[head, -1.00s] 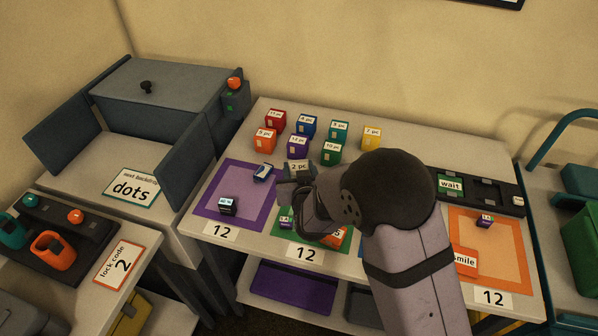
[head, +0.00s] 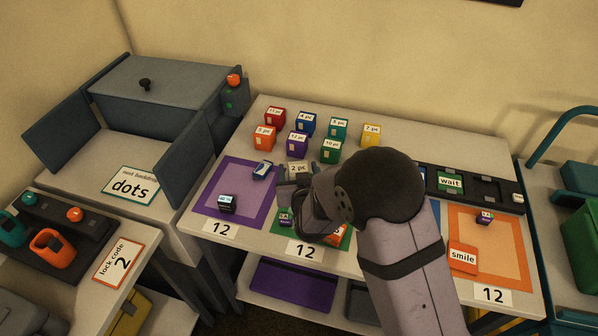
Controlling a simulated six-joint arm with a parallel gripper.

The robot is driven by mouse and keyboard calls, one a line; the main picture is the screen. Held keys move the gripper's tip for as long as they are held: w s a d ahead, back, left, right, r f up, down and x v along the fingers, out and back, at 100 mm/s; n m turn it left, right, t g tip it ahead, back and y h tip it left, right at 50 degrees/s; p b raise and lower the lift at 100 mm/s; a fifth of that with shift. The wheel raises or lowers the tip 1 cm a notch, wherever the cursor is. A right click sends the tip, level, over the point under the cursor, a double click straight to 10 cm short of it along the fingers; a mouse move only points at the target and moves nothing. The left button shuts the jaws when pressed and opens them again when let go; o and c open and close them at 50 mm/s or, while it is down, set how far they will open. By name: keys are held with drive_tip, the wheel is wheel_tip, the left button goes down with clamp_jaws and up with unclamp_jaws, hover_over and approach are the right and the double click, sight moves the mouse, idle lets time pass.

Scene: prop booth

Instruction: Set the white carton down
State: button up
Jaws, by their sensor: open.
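The white carton, a pale box with a "2 pc" label (head: 299,169), is in the head view behind the purple and green mats, in front of the row of coloured cartons. My gripper (head: 297,183) is right at it, on the near side, with its fingers open. The gripper and arm hide the carton's lower part, so I cannot see whether its base touches the table or whether the fingers still touch its sides.
Coloured cartons, such as a green one (head: 331,151) and a yellow one (head: 371,135), stand close behind. A purple mat (head: 245,178) lies left with small boxes on it. A dark rack with a "wait" card (head: 450,182) is right. My arm covers much of the table's middle.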

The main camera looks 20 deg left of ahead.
drive_tip(key=shift+r, duration=0.1)
drive_tip(key=shift+r, duration=0.15)
drive_tip(key=b+v, duration=0.1)
drive_tip(key=v, duration=1.1)
drive_tip(key=shift+d, duration=0.15)
